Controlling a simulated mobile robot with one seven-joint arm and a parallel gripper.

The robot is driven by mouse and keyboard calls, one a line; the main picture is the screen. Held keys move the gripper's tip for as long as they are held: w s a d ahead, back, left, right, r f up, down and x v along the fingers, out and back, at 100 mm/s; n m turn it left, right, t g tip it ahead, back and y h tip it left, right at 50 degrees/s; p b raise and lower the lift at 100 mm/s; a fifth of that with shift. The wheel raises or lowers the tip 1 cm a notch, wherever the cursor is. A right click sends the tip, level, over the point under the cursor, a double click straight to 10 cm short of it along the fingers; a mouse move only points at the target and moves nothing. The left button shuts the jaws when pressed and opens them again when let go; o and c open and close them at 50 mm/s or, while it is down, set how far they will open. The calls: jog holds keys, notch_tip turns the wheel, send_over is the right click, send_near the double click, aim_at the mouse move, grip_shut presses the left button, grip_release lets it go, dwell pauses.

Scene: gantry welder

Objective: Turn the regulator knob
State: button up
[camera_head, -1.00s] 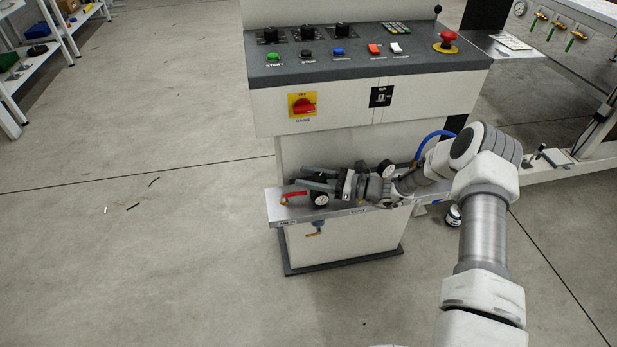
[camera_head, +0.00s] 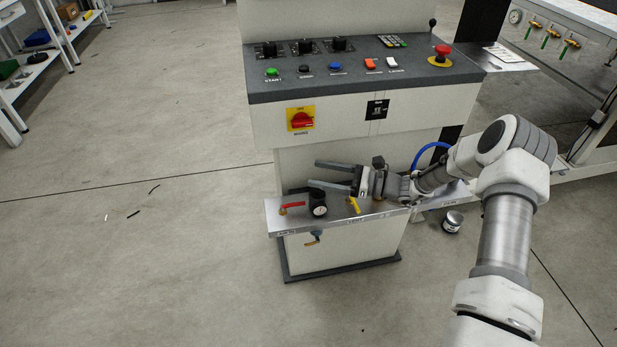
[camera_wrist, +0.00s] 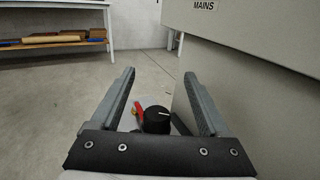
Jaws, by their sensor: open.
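The regulator is a black unit with a round, white-faced gauge (camera_head: 319,210) on the steel shelf of the machine. Its black knob (camera_head: 317,195) points up and carries a white line, which shows in the wrist view (camera_wrist: 157,119). My gripper (camera_head: 315,173) is open and empty, with its fingers pointing left above the shelf, and appears higher than the knob. In the wrist view the knob shows between the two fingers (camera_wrist: 159,75), low in the picture near the gripper's body. No contact with the knob is visible.
A red-handled valve (camera_head: 294,204) stands just left of the regulator, a yellow-handled one (camera_head: 354,205) to its right. The control panel (camera_head: 365,80) overhangs above, with a red mains switch (camera_head: 301,119). A blue hose (camera_head: 424,150) arches behind my arm.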

jog(key=s+d+r+p, duration=0.1)
jog(key=d+r, duration=0.3)
jog(key=d, duration=0.3)
jog(key=shift+s+d+r, duration=0.15)
jog(key=shift+s+r, duration=0.15)
jog(key=shift+s, duration=0.05)
jog(key=s+a+r+n+g+h, duration=0.2)
jog(key=s+r+n+g+h, duration=0.3)
jog(key=s+r+n+h, duration=0.55)
jog(key=s+d+r+n+t+h, duration=0.4)
jog(key=s+d+r+n, duration=0.15)
jog(key=s, duration=0.45)
jog(key=s+d+r+n+t+h, duration=0.3)
jog(key=s+d+r+n, duration=0.1)
jog(key=s+r, duration=0.4)
notch_tip(320, 180, up, 14)
jog(key=s+p, duration=0.1)
jog(key=p, duration=1.5)
jog(key=shift+s+d+r, duration=0.15)
jog(key=shift+s+r, duration=0.1)
jog(key=shift+s, duration=0.05)
dwell(1.6)
